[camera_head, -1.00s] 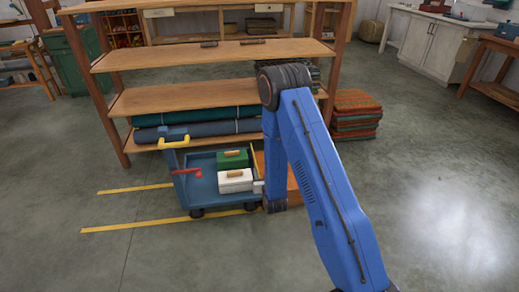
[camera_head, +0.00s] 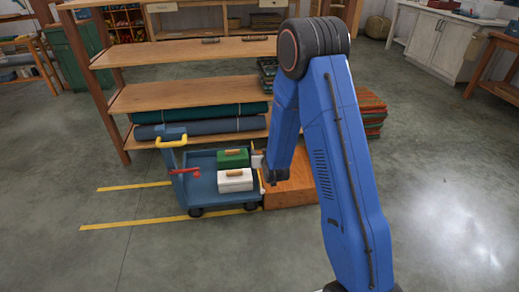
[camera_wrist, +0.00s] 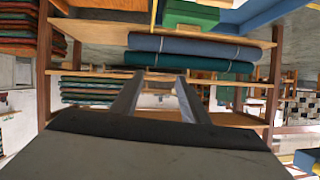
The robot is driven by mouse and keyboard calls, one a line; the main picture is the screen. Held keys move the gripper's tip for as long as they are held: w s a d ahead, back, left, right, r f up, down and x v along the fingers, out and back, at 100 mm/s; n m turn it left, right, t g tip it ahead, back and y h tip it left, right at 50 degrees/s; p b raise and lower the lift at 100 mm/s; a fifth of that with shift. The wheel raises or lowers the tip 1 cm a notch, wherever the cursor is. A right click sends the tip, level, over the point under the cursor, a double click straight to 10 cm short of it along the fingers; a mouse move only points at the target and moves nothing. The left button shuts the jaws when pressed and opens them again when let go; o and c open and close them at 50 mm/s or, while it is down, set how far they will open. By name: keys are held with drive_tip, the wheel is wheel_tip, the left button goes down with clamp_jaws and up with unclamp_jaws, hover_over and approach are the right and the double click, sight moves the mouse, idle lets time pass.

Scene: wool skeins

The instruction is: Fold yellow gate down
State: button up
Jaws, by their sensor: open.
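The blue cart (camera_head: 205,205) stands on the floor, with a green box (camera_head: 233,158) and a white box (camera_head: 235,180) on its deck. A thin yellow strip (camera_head: 261,182), seemingly the yellow gate, shows at the cart's right end. It looks upright, but my arm hides part of it. A yellow strip (camera_wrist: 153,12) also shows at the top of the wrist view. My gripper (camera_wrist: 157,80) is open and empty, its fingers pointing toward the shelves. In the head view it is mostly hidden by my arm, near the cart's right end.
A wooden box (camera_head: 292,190) stands against the cart's right end. A wooden shelf (camera_head: 185,95) with blue and green rolls is behind the cart. The cart has a yellow handle (camera_head: 172,143) and a red lever (camera_head: 186,172). Floor is free in front and right.

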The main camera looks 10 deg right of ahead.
drive_tip(key=shift+r, duration=0.9)
